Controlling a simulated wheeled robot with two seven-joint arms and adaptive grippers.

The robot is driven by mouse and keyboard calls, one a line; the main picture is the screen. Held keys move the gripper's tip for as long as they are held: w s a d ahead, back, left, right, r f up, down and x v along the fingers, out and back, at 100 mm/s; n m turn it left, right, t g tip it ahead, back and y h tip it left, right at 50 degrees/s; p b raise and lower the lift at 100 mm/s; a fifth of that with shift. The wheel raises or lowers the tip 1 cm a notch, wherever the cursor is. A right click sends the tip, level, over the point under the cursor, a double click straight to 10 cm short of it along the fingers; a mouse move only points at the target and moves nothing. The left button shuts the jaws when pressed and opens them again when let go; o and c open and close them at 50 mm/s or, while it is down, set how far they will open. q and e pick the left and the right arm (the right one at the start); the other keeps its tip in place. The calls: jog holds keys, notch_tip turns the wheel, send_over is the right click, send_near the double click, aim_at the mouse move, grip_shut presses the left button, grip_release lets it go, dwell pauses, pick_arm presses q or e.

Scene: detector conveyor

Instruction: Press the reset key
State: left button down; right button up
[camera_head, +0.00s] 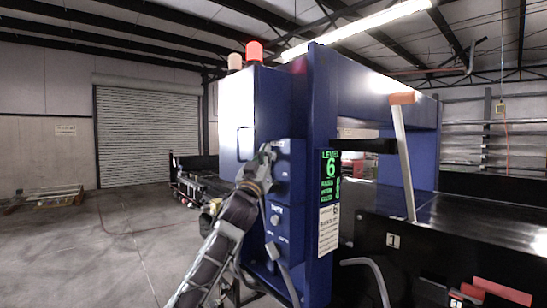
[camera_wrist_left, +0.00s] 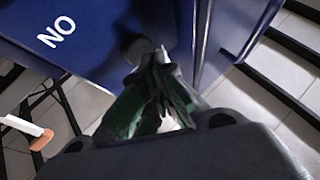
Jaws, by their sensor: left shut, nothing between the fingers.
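The blue control panel (camera_head: 285,215) is on the front of the blue detector cabinet, with small white labels and round controls; I cannot read a reset label for certain. My left gripper (camera_head: 267,151) is shut and empty at the panel's upper part, its tips over or close to a label there. In the left wrist view, the shut fingers (camera_wrist_left: 157,62) are beside a dark round button (camera_wrist_left: 137,47) on the blue face. I cannot tell whether they touch it. White letters reading "NO" (camera_wrist_left: 57,32) are to the left. My right gripper is not in view.
A green-lettered screen (camera_head: 330,177) reads "LEVEL 6". A lever with an orange grip (camera_head: 402,98) stands right of the cabinet, above the dark conveyor (camera_head: 470,222). Red and white lamps (camera_head: 254,51) top the cabinet. Open concrete floor (camera_head: 110,240) is to the left.

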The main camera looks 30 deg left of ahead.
pick_arm(q)
jog(key=shift+w+d, duration=0.2)
jog(key=shift+w, duration=0.25)
dwell(1.1)
jog(key=shift+s+a, duration=0.1)
jog(key=shift+s, duration=0.1)
dwell(0.3)
jog(key=shift+s+a, duration=0.25)
jog(key=shift+s, duration=0.4)
jog(key=shift+s+a+b, duration=0.15)
jog(key=shift+s+a, duration=0.15)
jog(key=shift+s, duration=0.45)
jog(key=shift+s+a+b, duration=0.15)
jog(key=shift+s+a, duration=0.2)
jog(key=shift+s, duration=0.45)
jog(key=shift+s+a+b, duration=0.15)
jog(key=shift+s+a, duration=0.15)
jog(key=shift+s, duration=0.45)
